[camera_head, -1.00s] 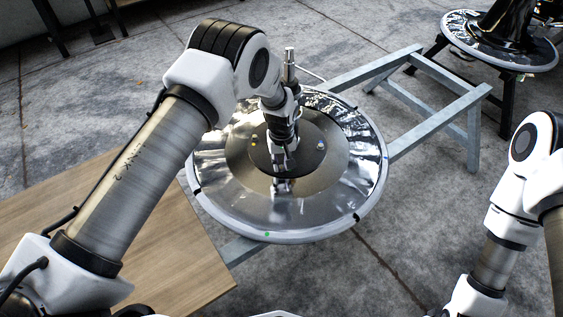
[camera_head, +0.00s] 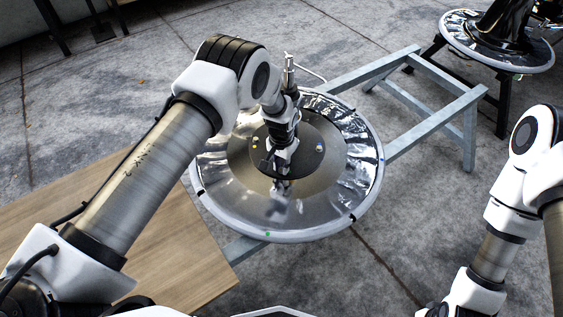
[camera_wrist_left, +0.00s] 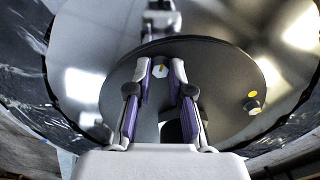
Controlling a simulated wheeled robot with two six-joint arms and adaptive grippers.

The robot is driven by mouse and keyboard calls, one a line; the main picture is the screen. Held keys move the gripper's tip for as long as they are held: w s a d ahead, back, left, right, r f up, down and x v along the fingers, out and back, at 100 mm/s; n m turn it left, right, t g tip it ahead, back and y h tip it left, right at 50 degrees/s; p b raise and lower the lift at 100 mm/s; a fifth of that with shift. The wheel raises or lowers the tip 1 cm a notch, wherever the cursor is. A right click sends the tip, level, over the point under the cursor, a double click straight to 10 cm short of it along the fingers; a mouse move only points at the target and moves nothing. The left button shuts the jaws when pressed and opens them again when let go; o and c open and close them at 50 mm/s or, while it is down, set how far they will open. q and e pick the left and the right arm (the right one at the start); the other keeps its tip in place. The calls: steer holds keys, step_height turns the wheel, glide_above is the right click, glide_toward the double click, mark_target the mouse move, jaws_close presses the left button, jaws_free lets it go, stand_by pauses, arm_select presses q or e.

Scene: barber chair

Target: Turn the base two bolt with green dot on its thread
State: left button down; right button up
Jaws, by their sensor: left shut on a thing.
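The round, shiny base (camera_head: 225,205) has a dark centre plate (camera_head: 312,160) with small bolts on it. My left gripper (camera_head: 270,166) points down at this plate. In the left wrist view, my left gripper (camera_wrist_left: 160,75) has its purple-lined fingers on either side of a pale hex bolt (camera_wrist_left: 160,71) and is shut on it. This bolt shows a small yellowish mark. A second bolt (camera_wrist_left: 253,107) stands to the right, beside a yellow dot (camera_wrist_left: 252,94). A green mark (camera_head: 267,234) shows on the base's near rim. No green dot on a bolt can be made out.
The base rests on a grey metal frame (camera_head: 430,130). A wooden board (camera_head: 150,255) lies at the lower left. Another shiny base with a black part (camera_head: 495,45) stands at the top right. My right arm (camera_head: 495,262) is at the right edge; its gripper is out of view.

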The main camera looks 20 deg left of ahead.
mark_target(281, 169)
arm_select(q)
steer(key=shift+m+p, duration=0.3)
steer(key=shift+m, duration=0.8)
steer(key=c, duration=1.1)
jaws_free()
steer(key=shift+o, duration=0.2)
step_height(281, 169, up, 12)
